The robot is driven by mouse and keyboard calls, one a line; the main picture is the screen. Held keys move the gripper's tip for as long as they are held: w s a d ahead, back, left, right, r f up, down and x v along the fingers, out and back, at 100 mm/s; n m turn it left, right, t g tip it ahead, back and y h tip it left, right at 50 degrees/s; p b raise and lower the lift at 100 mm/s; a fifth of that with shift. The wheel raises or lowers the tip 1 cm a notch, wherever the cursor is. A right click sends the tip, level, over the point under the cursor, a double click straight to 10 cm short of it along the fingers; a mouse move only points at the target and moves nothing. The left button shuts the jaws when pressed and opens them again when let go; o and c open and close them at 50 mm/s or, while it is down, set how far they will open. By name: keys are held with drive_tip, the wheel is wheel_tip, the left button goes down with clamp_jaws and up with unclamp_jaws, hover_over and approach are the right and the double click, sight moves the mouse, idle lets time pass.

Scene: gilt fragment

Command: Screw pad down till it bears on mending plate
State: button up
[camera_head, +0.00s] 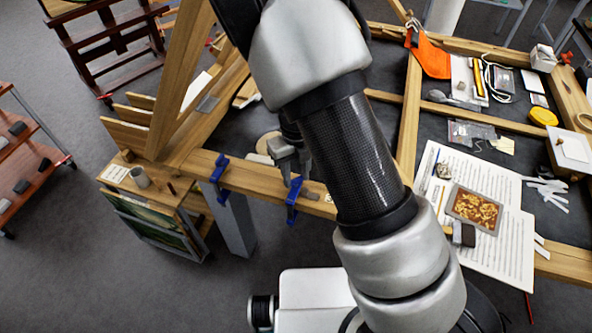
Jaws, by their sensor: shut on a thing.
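My gripper (287,178), grey and partly behind my arm, points down at the wooden beam (245,176). It is shut at the upper end of a blue clamp (292,203) on that beam. The gripped part, seemingly the clamp's screw, is hidden by the fingers. A small grey strip (311,195), perhaps the mending plate, lies on the beam just right of the clamp. The pad is too small and covered to make out, so I cannot tell whether it touches the plate.
A second blue clamp (218,174) grips the beam to the left. A round wooden piece (268,143) lies behind my gripper. Printed sheets (470,190), a gilt fragment (473,208) and a yellow tape measure (543,117) are at right. A slanted timber (181,78) rises at left.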

sight(296, 178)
idle(0.4)
drive_tip(key=o, duration=1.1)
drive_tip(key=shift+r, duration=0.1)
wheel_tip(296, 178, up, 7)
drive_tip(key=shift+r, duration=0.2)
